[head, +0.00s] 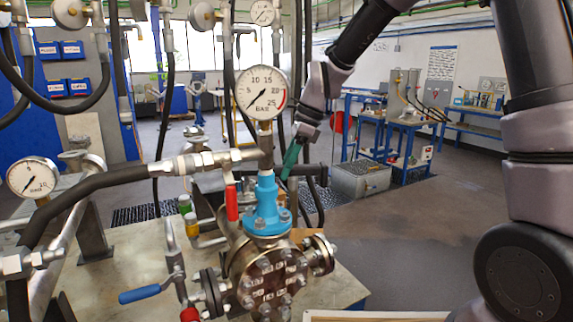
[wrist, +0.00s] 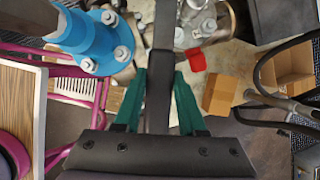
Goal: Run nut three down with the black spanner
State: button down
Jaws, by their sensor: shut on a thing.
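The blue flanged neck (head: 267,208) stands upright on the steel vessel (head: 262,270), below a pressure gauge. In the wrist view the blue flange (wrist: 88,38) is at the upper left, with several bolts and nuts around its rim. I cannot tell which is nut three. My gripper (wrist: 159,78) has green fingers shut on a dark bar, the black spanner (wrist: 162,45), which runs up the picture, right of the flange and apart from it in the picture. Its working end is not clear.
A large pressure gauge (head: 261,92) rises above the blue neck. A red-handled valve (head: 231,203) and a black hose (head: 90,188) crowd its left. An open cardboard box (wrist: 290,68) lies at the right of the wrist view. Open floor (head: 420,230) extends right of the bench.

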jog(key=shift+f, duration=0.15)
jog(key=shift+f, duration=1)
